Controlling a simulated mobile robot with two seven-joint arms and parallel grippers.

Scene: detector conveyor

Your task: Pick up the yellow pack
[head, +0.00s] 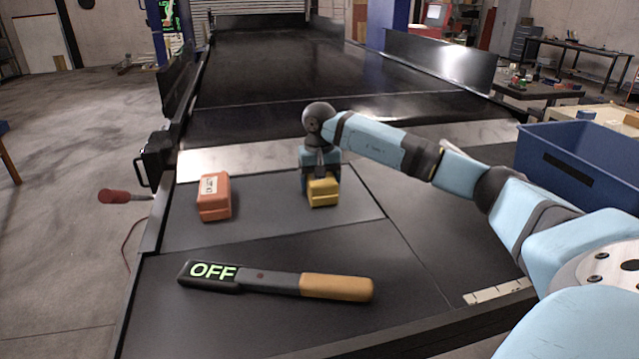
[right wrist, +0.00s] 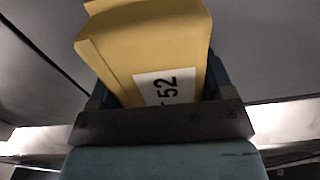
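The yellow pack (head: 323,192) is at the middle of the dark panel in the head view, in front of the conveyor. In the right wrist view the yellow pack (right wrist: 150,50) fills the space between the fingers, and its white label reads 52. My right gripper (head: 321,180) points down over the pack, with its blue fingers close against both sides; it appears shut on it. The pack is at or very near the panel surface; I cannot tell whether it touches. My left gripper is not in view.
An orange pack (head: 214,197) lies to the left on the panel. A detector wand (head: 275,282) marked OFF, with a tan handle, lies in front. A blue bin (head: 577,165) stands at the right. The conveyor belt (head: 290,75) behind is clear.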

